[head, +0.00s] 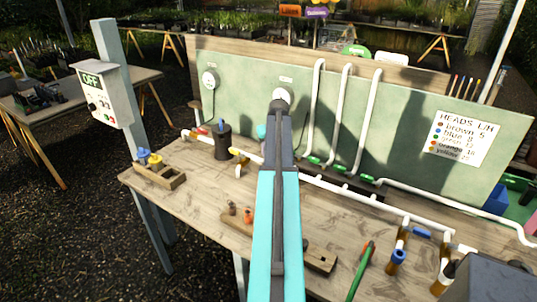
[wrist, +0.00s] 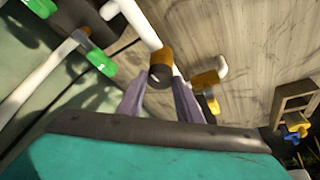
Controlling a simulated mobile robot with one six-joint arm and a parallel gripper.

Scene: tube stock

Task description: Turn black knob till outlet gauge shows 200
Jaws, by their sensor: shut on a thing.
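In the wrist view the two purple-grey fingers of my gripper (wrist: 161,84) are closed around a dark round knob (wrist: 158,75) on a brass-coloured fitting (wrist: 162,57) in a white pipe. In the head view my arm covers the gripper and the knob. Two round white gauges sit on the green back panel, a left gauge (head: 209,78) and a middle gauge (head: 283,95). My arm partly covers the middle one. Their needles and labels are too small to read, and I cannot tell which is the outlet gauge.
A black canister (head: 222,143) stands on the wooden bench (head: 205,187), left of my arm. A wooden block (head: 158,176) holds blue and yellow fittings. White pipes with green fittings (head: 340,170) rise up the panel. A grey box (head: 487,280) fills the front right.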

